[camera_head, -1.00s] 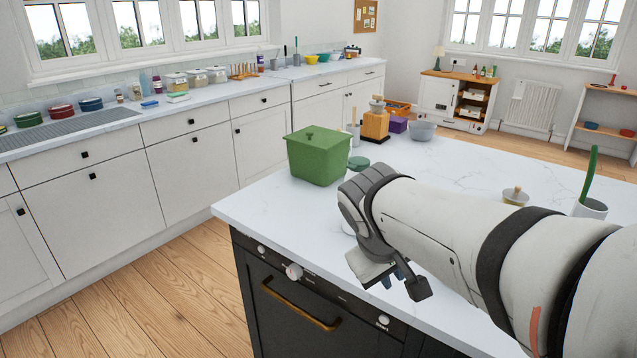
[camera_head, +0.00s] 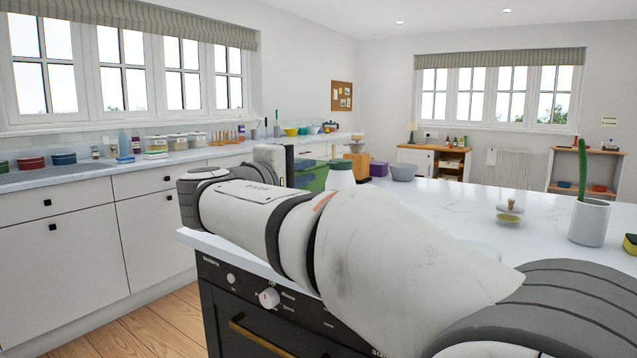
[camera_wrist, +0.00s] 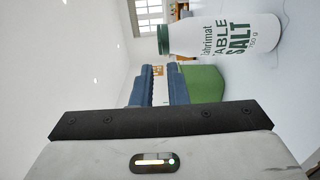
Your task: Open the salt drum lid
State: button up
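The salt drum (camera_wrist: 232,34) is a white bottle with "TABLE SALT" lettering and a green lid (camera_wrist: 163,40). In the wrist view it appears sideways because the camera is rolled; the lid is on it. In the head view my gripper (camera_head: 318,172) is left of the lid, fingers one above the other.
A green box (camera_wrist: 205,83) stands behind the fingers on the white counter (camera_head: 430,205). A wooden block (camera_head: 357,165), purple box (camera_head: 378,169) and grey bowl (camera_head: 403,172) are beyond. A glass-lidded dish (camera_head: 509,212) and white pot (camera_head: 589,222) stand right. The counter's middle is clear.

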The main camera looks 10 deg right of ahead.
aim_at(331, 164)
jog(key=b+x, duration=0.1)
jog(key=x, duration=0.6)
jog(key=shift+w+d, duration=0.15)
jog(key=shift+d, duration=0.05)
grip_shut()
